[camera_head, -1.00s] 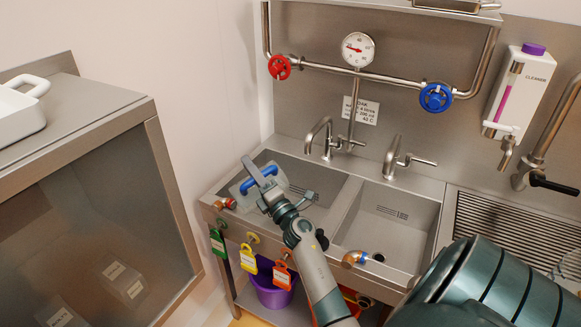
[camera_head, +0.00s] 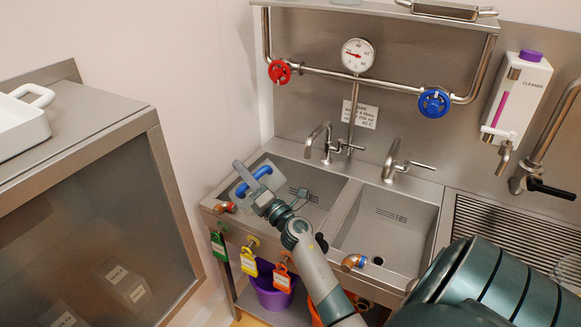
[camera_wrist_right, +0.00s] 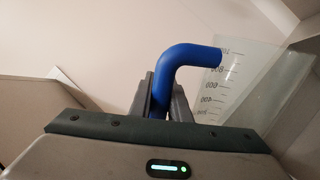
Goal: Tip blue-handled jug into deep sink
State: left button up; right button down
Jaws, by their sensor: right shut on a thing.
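The jug is clear with a blue handle (camera_head: 255,180) and appears over the left basin (camera_head: 325,187) of the double sink. My right gripper (camera_head: 246,184) is shut on the handle, which also shows between its fingers in the right wrist view (camera_wrist_right: 188,66). The clear jug body (camera_wrist_right: 232,85), with its printed scale, looks tilted in that view. Any contents cannot be made out. The right basin (camera_head: 400,222) is empty, with a drain at its bottom. Which basin is deeper is hard to tell. My left gripper is not in view.
Two taps (camera_head: 318,138) (camera_head: 393,160) stand behind the basins. Red (camera_head: 279,72) and blue (camera_head: 433,102) valve wheels are on the back pipe. Coloured tags (camera_head: 248,262) hang at the front over a purple bucket (camera_head: 272,292). A grey cabinet (camera_head: 75,130) stands at the left.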

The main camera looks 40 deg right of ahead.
jog(key=shift+w+a+f+n+y, duration=0.1)
jog(key=shift+a+f+n+y, duration=0.3)
jog(key=shift+n, duration=0.4)
jog(key=w+a+f+n+g+y+p, duration=0.1)
jog(key=a+f+n+g+y+p, duration=0.1)
jog(key=a+f+n, duration=0.4)
jog(key=shift+w+a+f+n+g+p, duration=0.3)
jog(key=shift+f+n+g+p, duration=0.3)
jog(key=shift+f+n, duration=1.75)
jog(key=shift+r+n, duration=0.65)
